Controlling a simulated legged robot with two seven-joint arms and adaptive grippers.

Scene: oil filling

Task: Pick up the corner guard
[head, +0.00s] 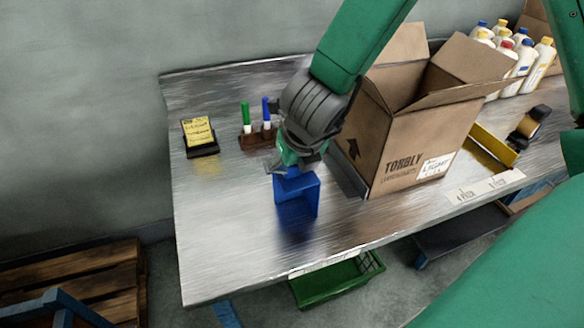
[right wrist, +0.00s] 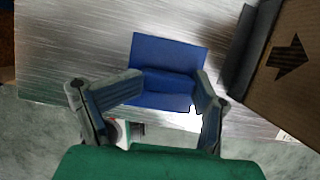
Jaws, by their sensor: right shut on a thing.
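A blue L-shaped corner guard (head: 297,196) is at the middle of the metal table, left of the cardboard box. My right gripper (head: 290,170) comes down on it from above and is shut on it. In the right wrist view the blue guard (right wrist: 170,52) lies between the two fingertips (right wrist: 170,86), with one finger at each side. A blue reflection shows on the table just below the guard; I cannot tell whether it touches the table. My left gripper is not in view.
An open cardboard box (head: 410,135) stands close on the right, with a dark grey piece (head: 347,172) along its lower left edge. A marker holder (head: 256,138) and a yellow notepad (head: 199,131) stand behind. Bottles (head: 541,62) stand far right. The table's left front is clear.

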